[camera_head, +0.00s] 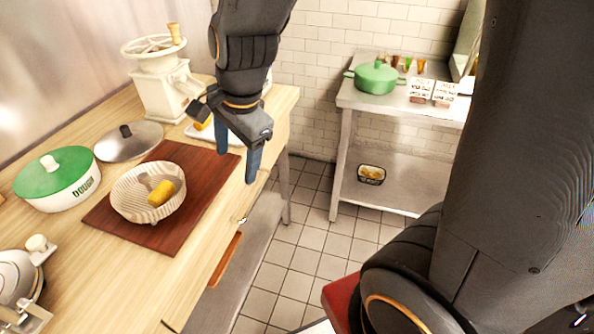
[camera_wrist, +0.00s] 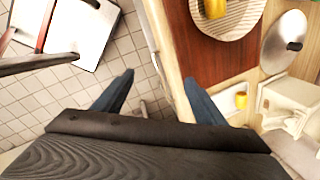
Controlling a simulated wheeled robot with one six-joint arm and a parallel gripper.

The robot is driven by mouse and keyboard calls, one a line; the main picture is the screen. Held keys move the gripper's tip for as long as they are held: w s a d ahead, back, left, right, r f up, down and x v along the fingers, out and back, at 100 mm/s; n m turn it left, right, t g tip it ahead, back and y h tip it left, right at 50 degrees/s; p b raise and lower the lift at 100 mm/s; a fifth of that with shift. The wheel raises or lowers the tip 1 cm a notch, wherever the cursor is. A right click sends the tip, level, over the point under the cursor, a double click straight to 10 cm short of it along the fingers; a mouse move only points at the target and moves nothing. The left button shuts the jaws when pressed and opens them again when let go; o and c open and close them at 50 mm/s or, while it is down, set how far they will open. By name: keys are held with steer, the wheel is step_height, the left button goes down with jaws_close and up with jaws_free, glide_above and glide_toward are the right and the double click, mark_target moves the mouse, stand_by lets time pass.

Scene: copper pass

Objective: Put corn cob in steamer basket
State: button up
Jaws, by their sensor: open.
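The steamer basket (camera_head: 119,195), pale and ribbed, stands on a dark red-brown board (camera_head: 212,185) on the wooden counter. A yellow corn cob piece (camera_head: 160,193) lies inside it beside a greyish item (camera_head: 150,181). The basket (camera_wrist: 240,22) and its yellow piece (camera_wrist: 214,8) also show at the top of the wrist view. A second yellow piece, looking like corn cob (camera_wrist: 240,100), lies on a white plate (camera_wrist: 229,108); in the head view my arm partly hides it. My gripper (camera_wrist: 158,80) is open and empty, above the counter's right edge, right of the basket.
A green-lidded pot (camera_head: 58,182), a metal lid (camera_head: 128,142) and a white hand-wheel machine (camera_head: 160,90) stand on the counter. Across the tiled floor (camera_head: 290,255), a steel table (camera_head: 400,101) holds a green pot (camera_head: 376,78); a small bowl (camera_head: 371,175) sits on its lower shelf.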

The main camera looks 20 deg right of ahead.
steer(key=s+d+f+n, duration=0.2)
steer(key=d+n, duration=0.3)
steer(key=n, duration=0.1)
steer(key=s+d+f+n+g+h, duration=0.1)
steer(key=s+d+f+n, duration=0.1)
steer(key=d+n, duration=0.4)
steer(key=shift+s+d+n, duration=0.2)
steer(key=shift+s+n, duration=0.4)
steer(key=shift+n, duration=0.1)
steer(key=shift+f+b, duration=0.65)
steer(key=shift+f, duration=0.05)
